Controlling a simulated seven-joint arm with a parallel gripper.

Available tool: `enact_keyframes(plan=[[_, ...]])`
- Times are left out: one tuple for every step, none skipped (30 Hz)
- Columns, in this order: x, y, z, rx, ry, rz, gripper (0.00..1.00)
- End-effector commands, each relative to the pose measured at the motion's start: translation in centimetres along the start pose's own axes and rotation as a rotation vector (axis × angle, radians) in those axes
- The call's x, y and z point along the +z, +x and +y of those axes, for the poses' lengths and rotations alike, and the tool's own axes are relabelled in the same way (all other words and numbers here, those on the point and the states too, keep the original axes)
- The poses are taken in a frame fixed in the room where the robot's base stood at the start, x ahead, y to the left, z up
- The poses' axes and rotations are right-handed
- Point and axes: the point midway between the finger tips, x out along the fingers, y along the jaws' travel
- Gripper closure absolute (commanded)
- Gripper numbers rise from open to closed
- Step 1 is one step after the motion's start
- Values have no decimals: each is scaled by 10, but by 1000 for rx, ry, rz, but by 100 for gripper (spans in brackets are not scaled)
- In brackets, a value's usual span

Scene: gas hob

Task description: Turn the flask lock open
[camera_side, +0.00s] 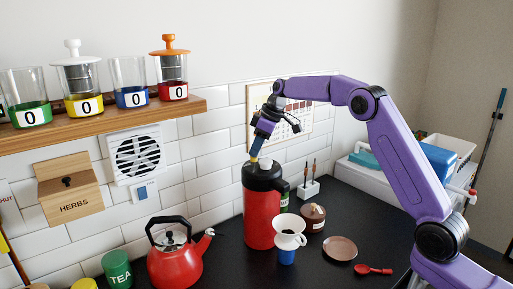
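The flask (259,222) is a tall red cylinder with a black top (263,178) and a black handle at its right. It stands upright on the dark counter near the wall. A small pale part (266,165) shows on its lid; whether it is the lock is too small to tell. My gripper (254,159) points down at the left side of the lid, its tip at or just above it. I cannot tell whether it touches. The fingers are too small to show whether they are open, and they partly cover the lid.
A white dripper (289,232) on a blue cup (287,257) stands close to the flask's right. A red kettle (174,264) is at the left. A brown pot (313,217), a plate (340,248) and a red spoon (374,270) lie to the right. A shelf (110,122) holds several jars.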

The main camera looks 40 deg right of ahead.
Motion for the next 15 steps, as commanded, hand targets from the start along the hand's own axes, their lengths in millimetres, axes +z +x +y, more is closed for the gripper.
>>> enact_keyframes(plan=[[0,0,0,1,1,0,64],[0,0,0,1,1,0,64],[0,0,0,1,1,0,64],[0,0,0,1,1,0,64],[0,0,0,1,1,0,64],[0,0,0,1,2,0,64],[0,0,0,1,2,0,64],[0,0,0,1,2,0,64],[0,0,0,1,2,0,64],[0,0,0,1,2,0,64],[0,-1,0,1,2,0,64],[0,-3,0,1,2,1,64],[0,-5,1,2,2,1,64],[0,-8,1,2,2,2,64],[0,-13,1,3,2,3,64]])
